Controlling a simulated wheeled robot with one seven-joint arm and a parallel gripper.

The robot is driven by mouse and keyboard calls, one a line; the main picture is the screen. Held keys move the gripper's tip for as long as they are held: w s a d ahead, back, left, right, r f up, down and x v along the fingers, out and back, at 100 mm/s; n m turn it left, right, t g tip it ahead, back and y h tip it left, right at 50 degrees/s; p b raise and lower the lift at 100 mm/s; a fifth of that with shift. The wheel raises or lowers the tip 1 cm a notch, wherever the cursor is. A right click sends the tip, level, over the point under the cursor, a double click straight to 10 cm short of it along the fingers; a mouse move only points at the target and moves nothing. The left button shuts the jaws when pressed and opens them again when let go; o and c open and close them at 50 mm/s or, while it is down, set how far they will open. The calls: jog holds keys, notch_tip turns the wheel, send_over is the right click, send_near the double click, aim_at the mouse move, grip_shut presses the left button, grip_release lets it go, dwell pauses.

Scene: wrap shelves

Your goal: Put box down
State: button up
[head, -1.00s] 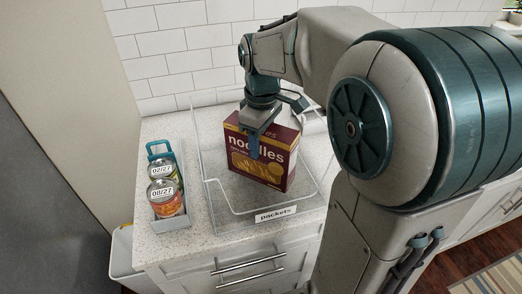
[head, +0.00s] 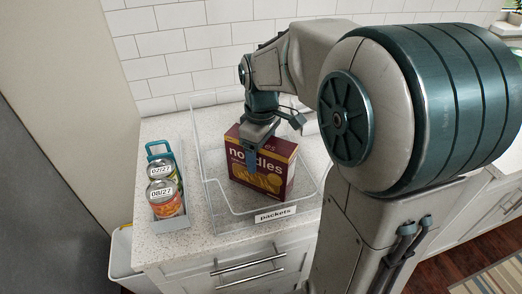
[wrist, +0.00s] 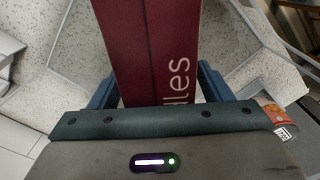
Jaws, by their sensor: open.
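The dark red noodles box (head: 268,180) stands upright inside the clear bin labelled "packets" (head: 276,214). My gripper (head: 252,158) is over the box from above, with one blue finger in front of its printed face; the other finger is hidden behind the box in the head view. In the wrist view the box (wrist: 155,50) lies between the two fingers of my open gripper (wrist: 157,90). Whether the fingers still touch its sides is hard to tell. The underside of the box is hidden, but it appears to be at the bin floor.
A grey tray (head: 172,223) with a teal handle holds two dated cans (head: 163,195) left of the bin. The bin's clear walls surround the box. A tiled wall (head: 165,65) is behind the speckled counter (head: 150,240). Counter space beside the tray is narrow.

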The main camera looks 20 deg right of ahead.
notch_tip(320, 180, up, 12)
jog(key=shift+r+p, duration=0.2)
jog(key=shift+p, duration=0.1)
